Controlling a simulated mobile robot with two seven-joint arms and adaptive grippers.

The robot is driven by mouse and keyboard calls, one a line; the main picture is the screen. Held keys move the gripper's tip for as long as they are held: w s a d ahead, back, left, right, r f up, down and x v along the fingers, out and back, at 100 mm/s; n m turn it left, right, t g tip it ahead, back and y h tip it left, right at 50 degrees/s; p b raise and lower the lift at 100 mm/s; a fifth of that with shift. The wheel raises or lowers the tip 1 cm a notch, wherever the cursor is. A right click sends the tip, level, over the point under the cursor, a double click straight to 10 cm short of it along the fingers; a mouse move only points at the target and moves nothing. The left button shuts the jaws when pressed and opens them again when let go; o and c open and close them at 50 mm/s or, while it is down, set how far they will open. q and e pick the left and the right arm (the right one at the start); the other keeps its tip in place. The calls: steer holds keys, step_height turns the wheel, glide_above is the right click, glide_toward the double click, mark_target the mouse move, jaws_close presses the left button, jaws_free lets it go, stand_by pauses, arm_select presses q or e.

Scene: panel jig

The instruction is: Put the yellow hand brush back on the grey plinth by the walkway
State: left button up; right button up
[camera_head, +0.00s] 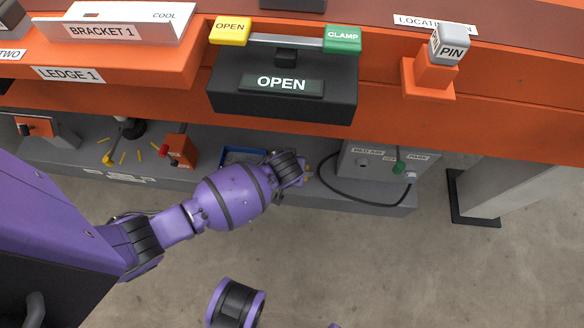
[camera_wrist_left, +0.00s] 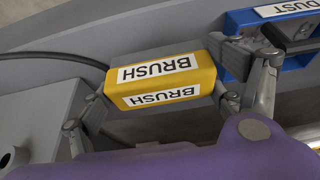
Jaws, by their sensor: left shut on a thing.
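The yellow hand brush (camera_wrist_left: 160,80), a block labelled BRUSH on two faces, is between the fingers of my left gripper (camera_wrist_left: 165,100) in the left wrist view. The gripper is shut on it. In the head view my left gripper (camera_head: 304,170) reaches in over the low grey plinth (camera_head: 370,205), and the brush is mostly hidden there. The plinth also shows behind the brush in the wrist view (camera_wrist_left: 150,30). I cannot tell whether the brush touches the plinth. My right gripper is not in view.
A blue tray labelled DUST (camera_wrist_left: 240,20) is close beside the brush. A grey box (camera_head: 360,165) with a black cable (camera_head: 335,195) stands on the other side. The orange bench (camera_head: 400,120) overhangs the plinth. The floor (camera_head: 400,270) in front is clear.

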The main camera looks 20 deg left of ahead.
arm_select(q)
steer(key=shift+w+a+f, duration=0.1)
steer(key=shift+w+f, duration=0.15)
step_height(320, 180, down, 4)
steer(key=shift+w+r+b, duration=0.15)
steer(key=shift+r+b, duration=0.1)
steer(key=shift+b, duration=0.85)
steer(key=shift+r, duration=0.1)
steer(key=o, duration=0.9)
steer(key=shift+f, duration=0.2)
steer(key=shift+r, duration=0.15)
